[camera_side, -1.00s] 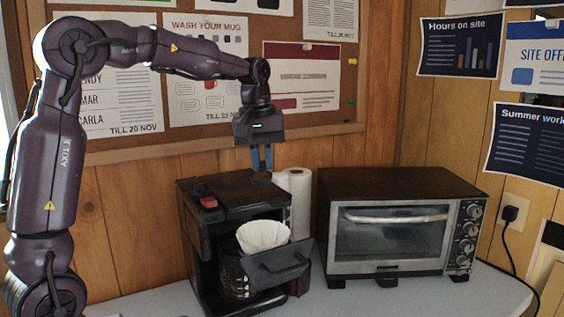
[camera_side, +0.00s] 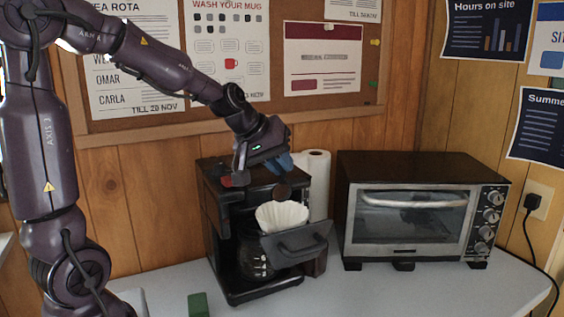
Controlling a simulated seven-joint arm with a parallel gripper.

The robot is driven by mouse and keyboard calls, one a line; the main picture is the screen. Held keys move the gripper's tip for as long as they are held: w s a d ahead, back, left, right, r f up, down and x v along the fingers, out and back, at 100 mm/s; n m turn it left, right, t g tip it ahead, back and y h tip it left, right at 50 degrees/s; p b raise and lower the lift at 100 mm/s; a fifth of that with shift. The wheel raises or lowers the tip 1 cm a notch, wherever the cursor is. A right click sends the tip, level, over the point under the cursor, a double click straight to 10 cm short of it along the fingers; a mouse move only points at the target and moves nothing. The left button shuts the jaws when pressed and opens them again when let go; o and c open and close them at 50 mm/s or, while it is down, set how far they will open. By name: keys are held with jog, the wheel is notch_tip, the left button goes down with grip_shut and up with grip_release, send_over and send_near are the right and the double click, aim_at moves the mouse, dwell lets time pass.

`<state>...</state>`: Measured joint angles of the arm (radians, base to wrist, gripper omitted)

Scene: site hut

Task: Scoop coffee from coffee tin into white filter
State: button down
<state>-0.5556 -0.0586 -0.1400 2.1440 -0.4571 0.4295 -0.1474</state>
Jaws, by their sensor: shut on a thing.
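My gripper (camera_side: 283,164), with blue fingers, is shut on a small dark scoop (camera_side: 282,193). It is tilted, and the scoop's round end hangs just above the white filter (camera_side: 281,216). The white filter is a fluted paper cup in the swung-out basket (camera_side: 298,246) of the black coffee maker (camera_side: 222,215). Whether the scoop holds coffee, or any lies in the filter, I cannot tell. The coffee tin is not in view.
A glass jug (camera_side: 253,262) sits in the coffee maker below the basket. A paper roll (camera_side: 317,185) stands behind it. A toaster oven (camera_side: 415,210) is at the right. A green block (camera_side: 198,305) lies at the table's front. The table (camera_side: 400,295) is clear before the oven.

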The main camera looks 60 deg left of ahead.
jog(key=shift+s+d+r+m+t, duration=0.2)
jog(key=shift+m+t, duration=0.25)
jog(key=shift+t, duration=0.35)
jog(key=shift+s+d+r+m+t, duration=0.1)
jog(key=shift+s+r+m+t, duration=0.1)
jog(key=shift+m+t, duration=0.45)
jog(key=shift+t+h, duration=0.3)
jog(key=shift+t, duration=0.15)
jog(key=shift+r, duration=0.2)
jog(key=shift+d, duration=0.1)
